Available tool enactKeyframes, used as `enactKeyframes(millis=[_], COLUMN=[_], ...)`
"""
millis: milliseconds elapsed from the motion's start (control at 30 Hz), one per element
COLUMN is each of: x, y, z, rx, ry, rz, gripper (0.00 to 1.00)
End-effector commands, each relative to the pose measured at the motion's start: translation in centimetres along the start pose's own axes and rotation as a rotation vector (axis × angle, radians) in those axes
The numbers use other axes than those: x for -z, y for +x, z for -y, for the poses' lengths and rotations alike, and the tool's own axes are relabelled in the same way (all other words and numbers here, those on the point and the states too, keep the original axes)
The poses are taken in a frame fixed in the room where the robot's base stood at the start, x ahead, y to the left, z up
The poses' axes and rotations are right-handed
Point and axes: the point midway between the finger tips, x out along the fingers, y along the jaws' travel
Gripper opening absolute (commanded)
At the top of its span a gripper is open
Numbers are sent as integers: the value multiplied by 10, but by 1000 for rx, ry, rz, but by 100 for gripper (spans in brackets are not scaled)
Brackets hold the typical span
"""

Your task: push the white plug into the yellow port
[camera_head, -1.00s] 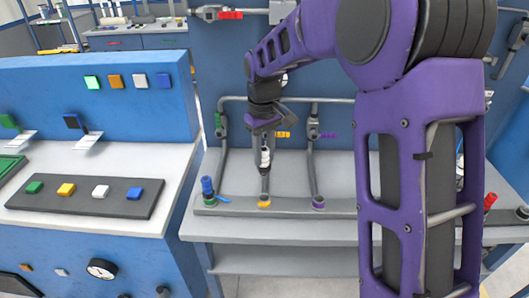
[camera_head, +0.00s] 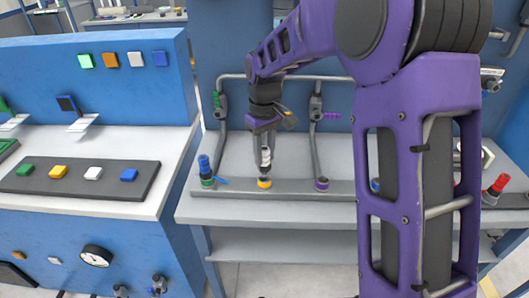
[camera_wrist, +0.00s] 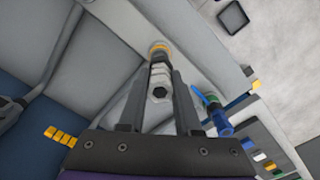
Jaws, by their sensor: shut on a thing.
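My gripper (camera_head: 264,133) points down above the yellow port and is shut on the white plug (camera_head: 266,157). In the wrist view the white plug (camera_wrist: 160,75) sits between the two dark fingers of my gripper (camera_wrist: 164,82). The yellow port (camera_head: 264,182) is a ring on the grey rail, directly below the plug. In the wrist view the yellow port (camera_wrist: 158,47) lines up with the plug's far end. The plug's lower end is at or very near the port; whether it is inside the port I cannot tell.
A blue plug (camera_head: 204,166) stands in a green-ringed port to the left, with a blue handle beside it. A purple port (camera_head: 321,184) is to the right. A red-topped plug (camera_head: 497,184) stands far right. Grey pipes (camera_head: 222,145) rise behind the rail.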

Motion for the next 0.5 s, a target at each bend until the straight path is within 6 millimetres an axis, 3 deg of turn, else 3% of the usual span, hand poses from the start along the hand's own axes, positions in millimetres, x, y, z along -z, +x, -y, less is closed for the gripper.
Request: enactKeyframes(millis=[500], x=[0], y=[6], z=[0], rx=[0], ry=[0], rz=[-1], gripper=[0])
